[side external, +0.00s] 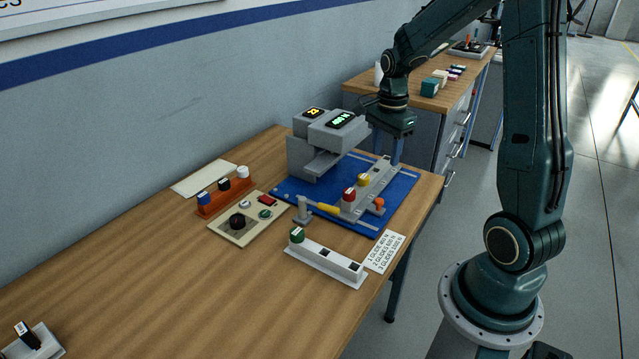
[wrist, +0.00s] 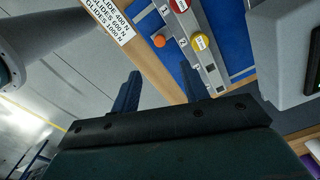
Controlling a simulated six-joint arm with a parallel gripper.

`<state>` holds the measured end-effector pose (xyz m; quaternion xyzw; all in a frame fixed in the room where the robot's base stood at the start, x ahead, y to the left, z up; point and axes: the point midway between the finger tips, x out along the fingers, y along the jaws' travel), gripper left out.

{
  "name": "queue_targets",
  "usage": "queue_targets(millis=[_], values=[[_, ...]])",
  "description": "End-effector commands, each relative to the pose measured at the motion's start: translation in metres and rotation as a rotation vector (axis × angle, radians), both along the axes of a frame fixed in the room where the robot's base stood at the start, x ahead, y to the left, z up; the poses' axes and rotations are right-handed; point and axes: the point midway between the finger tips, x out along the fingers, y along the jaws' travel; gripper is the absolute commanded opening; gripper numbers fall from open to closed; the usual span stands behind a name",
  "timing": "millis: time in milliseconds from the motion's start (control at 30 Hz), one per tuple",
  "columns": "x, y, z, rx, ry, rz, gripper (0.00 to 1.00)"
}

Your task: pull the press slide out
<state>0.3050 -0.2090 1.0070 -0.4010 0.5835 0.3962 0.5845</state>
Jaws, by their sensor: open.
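The grey press (side external: 318,150) stands on a blue mat (side external: 400,190), with lit displays on top. A long grey slide bar (side external: 377,184) lies on the mat in front of it, carrying a red-capped piece (side external: 348,194) and a yellow-capped piece (side external: 363,180). An orange knob (side external: 379,203) sits at its near side. The bar also shows in the wrist view (wrist: 209,62), marked with numbers. My gripper (side external: 386,155) is open and empty, fingers down, near the bar's far end. In the wrist view its fingers (wrist: 160,72) are apart; whether one touches the bar is unclear.
A printed card (side external: 384,253) lies by the table edge. The table's front left is mostly clear.

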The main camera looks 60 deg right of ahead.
Motion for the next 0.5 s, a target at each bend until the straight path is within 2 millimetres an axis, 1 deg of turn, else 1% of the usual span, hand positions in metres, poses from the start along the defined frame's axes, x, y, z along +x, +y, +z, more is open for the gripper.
queue_targets(millis=[267, 367, 500], values=[[0.0, -0.001, 0.0, 0.006, 0.006, -0.023, 0.45], [0.0, -0.001, -0.003, 0.006, 0.006, -0.022, 0.45], [0.0, -0.001, -0.011, 0.007, 0.008, -0.021, 0.45]])
